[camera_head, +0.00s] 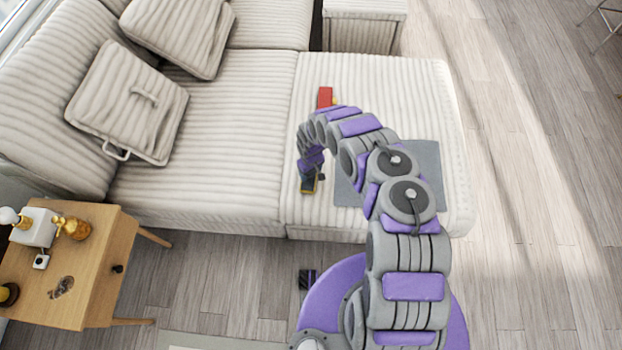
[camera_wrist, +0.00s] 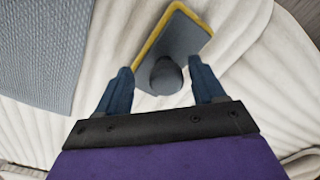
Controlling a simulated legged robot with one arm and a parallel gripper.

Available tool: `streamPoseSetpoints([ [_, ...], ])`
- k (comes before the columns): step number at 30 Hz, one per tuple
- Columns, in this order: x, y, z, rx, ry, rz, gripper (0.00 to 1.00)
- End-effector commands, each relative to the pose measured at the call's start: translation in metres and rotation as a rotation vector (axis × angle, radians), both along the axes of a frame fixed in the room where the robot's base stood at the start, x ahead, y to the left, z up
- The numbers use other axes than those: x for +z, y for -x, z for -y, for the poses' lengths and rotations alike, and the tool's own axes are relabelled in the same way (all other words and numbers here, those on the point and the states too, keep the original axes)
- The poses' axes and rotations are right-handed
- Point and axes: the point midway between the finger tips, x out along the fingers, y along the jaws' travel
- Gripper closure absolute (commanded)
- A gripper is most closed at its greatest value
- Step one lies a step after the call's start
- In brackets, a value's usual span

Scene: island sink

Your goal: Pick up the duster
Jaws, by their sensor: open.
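The duster (camera_wrist: 186,36) lies on the cream ribbed sofa seat. It looks like a flat grey pad with a yellow edge and a rounded dark grey handle. In the wrist view, my gripper (camera_wrist: 160,76) is open, with its two blue-grey fingers on either side of the handle. The fingers are not closed on it, and I cannot tell whether they touch it. In the head view, my gripper (camera_head: 311,177) points down at the sofa's front edge and partly hides the duster (camera_head: 309,188).
A grey cloth or mat (camera_head: 428,160) lies on the seat beside my arm, and a red object (camera_head: 325,97) lies farther back. Cushions (camera_head: 130,105) rest at left. A wooden side table (camera_head: 95,265) with small items stands at lower left. The floor at right is clear.

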Motion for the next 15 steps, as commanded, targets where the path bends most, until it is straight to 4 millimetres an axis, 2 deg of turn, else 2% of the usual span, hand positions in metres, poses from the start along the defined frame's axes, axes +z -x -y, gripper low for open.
streamPoseSetpoints([
  [1,-0.0084,0.0014,-0.0017,0.001,0.001,-0.002,0.31],
  [3,-0.0127,0.002,-0.0017,0.002,0.003,-0.003,0.31],
  [9,-0.0104,0.0012,0.002,0.0,-0.002,-0.002,0.31],
  [15,-0.0095,0.001,0.0045,-0.001,-0.007,-0.002,0.49],
])
